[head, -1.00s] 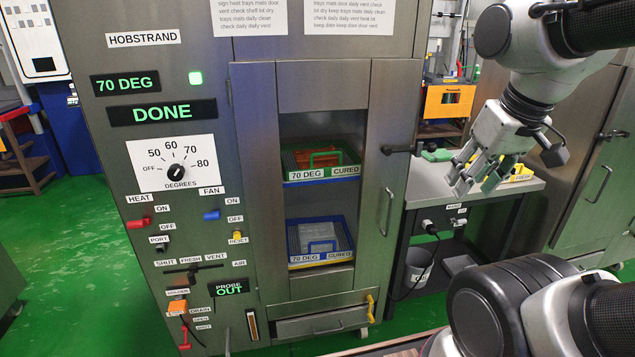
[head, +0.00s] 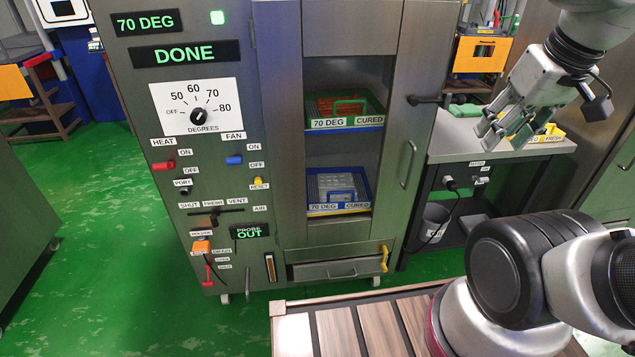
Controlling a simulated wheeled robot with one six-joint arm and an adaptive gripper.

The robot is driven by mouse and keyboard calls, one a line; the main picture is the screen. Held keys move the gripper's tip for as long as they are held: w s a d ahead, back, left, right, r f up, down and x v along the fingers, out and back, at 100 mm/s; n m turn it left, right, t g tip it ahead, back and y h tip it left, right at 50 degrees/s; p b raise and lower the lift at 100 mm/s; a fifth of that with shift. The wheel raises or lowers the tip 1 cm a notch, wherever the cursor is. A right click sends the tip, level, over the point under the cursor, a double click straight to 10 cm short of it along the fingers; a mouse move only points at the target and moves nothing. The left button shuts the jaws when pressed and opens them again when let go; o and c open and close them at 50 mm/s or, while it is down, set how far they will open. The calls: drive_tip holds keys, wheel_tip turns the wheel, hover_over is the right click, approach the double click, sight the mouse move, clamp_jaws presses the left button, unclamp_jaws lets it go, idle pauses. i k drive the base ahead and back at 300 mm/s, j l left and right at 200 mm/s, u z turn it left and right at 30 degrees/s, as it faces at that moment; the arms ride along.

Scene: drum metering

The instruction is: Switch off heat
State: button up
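The HEAT switch (head: 163,166) has a red handle on the left side of the oven's front panel. Its ON and OFF labels are just to its right, and I cannot tell for sure which setting it is at. The oven panel (head: 180,260) also carries a lit display (head: 147,22) reading 70 DEG and a lit display (head: 184,54) reading DONE. A black dial (head: 198,115) marked in degrees is above the switch. My gripper (head: 503,139) is open and looks empty. It hangs at the right, in front of the side bench and well away from the switch.
The blue FAN switch (head: 234,160) is right of the HEAT switch, with a yellow RESET knob (head: 259,183) below it. Two trays marked CURED, an upper one (head: 320,124) and a lower one (head: 318,209), are in the oven. A slatted wooden surface (head: 336,333) is in front.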

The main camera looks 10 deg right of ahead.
sight(161, 167)
drive_tip(key=i+j+u, duration=0.15)
drive_tip(key=u, duration=0.25)
drive_tip(key=i+u, duration=0.4)
drive_tip(key=i+j+u, duration=0.1)
drive_tip(key=u, duration=0.3)
drive_tip(key=i+l, duration=0.05)
drive_tip(key=i, duration=0.05)
